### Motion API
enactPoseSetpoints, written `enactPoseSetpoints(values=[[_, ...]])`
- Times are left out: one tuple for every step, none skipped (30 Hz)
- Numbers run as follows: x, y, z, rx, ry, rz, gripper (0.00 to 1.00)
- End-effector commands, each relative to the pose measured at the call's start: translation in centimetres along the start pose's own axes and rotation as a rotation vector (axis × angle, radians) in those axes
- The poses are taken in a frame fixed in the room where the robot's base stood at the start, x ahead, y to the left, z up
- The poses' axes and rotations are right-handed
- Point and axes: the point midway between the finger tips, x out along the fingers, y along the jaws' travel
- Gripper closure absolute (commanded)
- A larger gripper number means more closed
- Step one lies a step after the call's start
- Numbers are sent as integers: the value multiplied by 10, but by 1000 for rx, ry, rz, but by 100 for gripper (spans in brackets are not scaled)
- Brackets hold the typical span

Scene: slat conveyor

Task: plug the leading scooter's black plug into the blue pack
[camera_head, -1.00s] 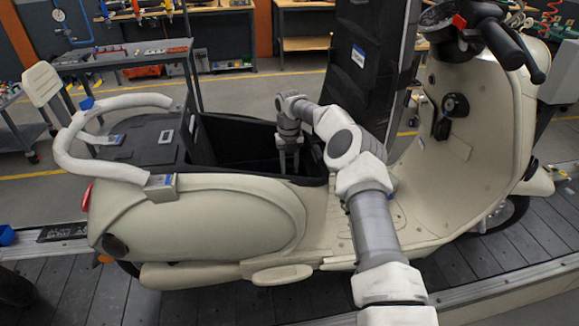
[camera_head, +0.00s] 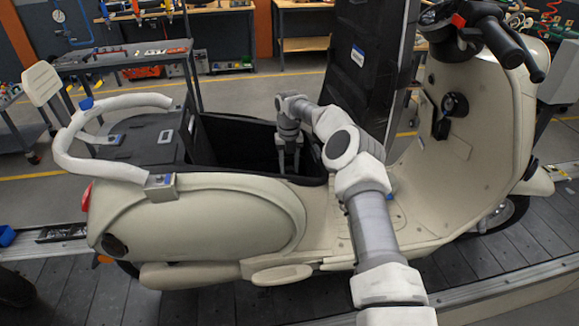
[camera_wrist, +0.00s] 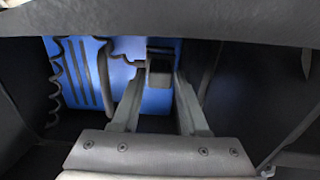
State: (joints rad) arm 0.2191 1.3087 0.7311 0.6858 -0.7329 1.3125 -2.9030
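The leading scooter (camera_head: 215,215) is cream, with its seat raised and a dark underseat bay (camera_head: 225,135) open. My gripper (camera_head: 289,168) points down inside that bay in the head view. In the wrist view my gripper (camera_wrist: 160,78) has its two fingers apart, with a small black block, apparently the plug (camera_wrist: 159,72), between the fingertips. A thin dark cable runs to it from the left. Whether the fingers press on it is unclear. The blue pack (camera_wrist: 133,95) lies behind and below it. Its socket is not distinguishable, and the head view does not show the pack.
A dark coiled cord (camera_wrist: 55,85) hangs at the left of the pack, near a dark curved handle (camera_wrist: 104,75). Dark bay walls (camera_wrist: 255,90) stand close on both sides. The raised seat (camera_head: 368,80) stands upright behind my arm. The scooter sits on a slat conveyor (camera_head: 190,303).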

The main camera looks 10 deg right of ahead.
Motion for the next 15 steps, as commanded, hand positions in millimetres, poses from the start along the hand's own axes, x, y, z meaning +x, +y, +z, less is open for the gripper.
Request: enactPoseSetpoints(values=[[13, 4, -7, -12, 27, -1, 45], [13, 4, -7, -12, 27, -1, 40], [13, 4, -7, -12, 27, -1, 33], [13, 4, -7, -12, 27, 0, 28], [13, 4, -7, -12, 27, 0, 28], [13, 4, -7, -13, 27, 0, 28], [13, 4, -7, -13, 27, 0, 28], [13, 5, -7, -13, 27, 0, 28], [13, 5, -7, -13, 27, 0, 28], [13, 5, -7, -13, 27, 0, 28], [13, 5, -7, -13, 27, 0, 28], [13, 5, -7, -13, 27, 0, 28], [12, 5, -7, -13, 26, 0, 28], [11, 5, -7, -13, 26, 0, 28], [8, 5, -7, -13, 25, -1, 28]])
